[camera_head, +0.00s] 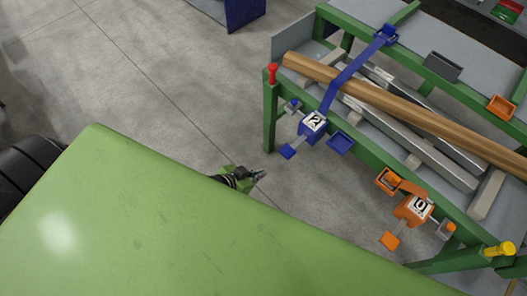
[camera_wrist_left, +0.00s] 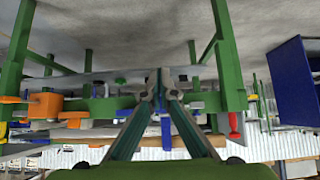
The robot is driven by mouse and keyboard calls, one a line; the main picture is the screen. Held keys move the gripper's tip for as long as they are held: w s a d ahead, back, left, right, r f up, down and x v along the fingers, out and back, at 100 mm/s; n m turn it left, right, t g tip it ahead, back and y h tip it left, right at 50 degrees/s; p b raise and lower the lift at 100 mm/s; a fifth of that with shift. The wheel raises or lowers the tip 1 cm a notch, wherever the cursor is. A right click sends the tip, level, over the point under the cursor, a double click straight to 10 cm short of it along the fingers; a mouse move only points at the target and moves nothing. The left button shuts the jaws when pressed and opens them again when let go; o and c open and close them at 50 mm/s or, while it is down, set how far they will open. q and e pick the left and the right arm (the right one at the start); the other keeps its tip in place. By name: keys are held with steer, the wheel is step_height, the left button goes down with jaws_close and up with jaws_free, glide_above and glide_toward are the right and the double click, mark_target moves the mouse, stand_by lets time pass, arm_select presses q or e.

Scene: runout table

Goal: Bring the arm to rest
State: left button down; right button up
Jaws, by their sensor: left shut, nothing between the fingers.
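My left gripper (camera_head: 260,174) shows just past the far edge of my green body in the head view, over the grey floor. It is to the left of the runout table's (camera_head: 269,118) green frame and apart from it. In the left wrist view its two fingers (camera_wrist_left: 158,88) come together at the tips, shut with nothing between them. Most of the left arm is hidden behind my green body. My right gripper is not in view.
The runout table carries a wooden beam (camera_head: 400,104) and metal bars. A blue clamp (camera_head: 313,124) and an orange clamp (camera_head: 413,208) stick out on its near side. A red knob (camera_head: 272,74) tops the corner post. Floor (camera_head: 150,80) at the left is clear.

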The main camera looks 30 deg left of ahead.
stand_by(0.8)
arm_select(q)
steer(key=s+a+f+n+g+y, duration=0.1)
steer(key=s+a+f+g, duration=0.15)
steer(key=s+f, duration=0.55)
steer(key=s+a+f+g+y, duration=0.15)
steer(key=s+a+f, duration=0.3)
steer(key=f, duration=0.65)
steer(key=s+d+f+g, duration=0.1)
steer(key=s+f, duration=0.3)
steer(key=s, duration=0.6)
steer(key=s+d+f+g, duration=0.2)
steer(key=s+f, duration=0.2)
steer(key=s, duration=0.5)
steer(key=shift+s+f+n, duration=0.15)
steer(key=shift+s+n, duration=0.15)
steer(key=shift+s, duration=0.1)
steer(key=shift+y, duration=0.25)
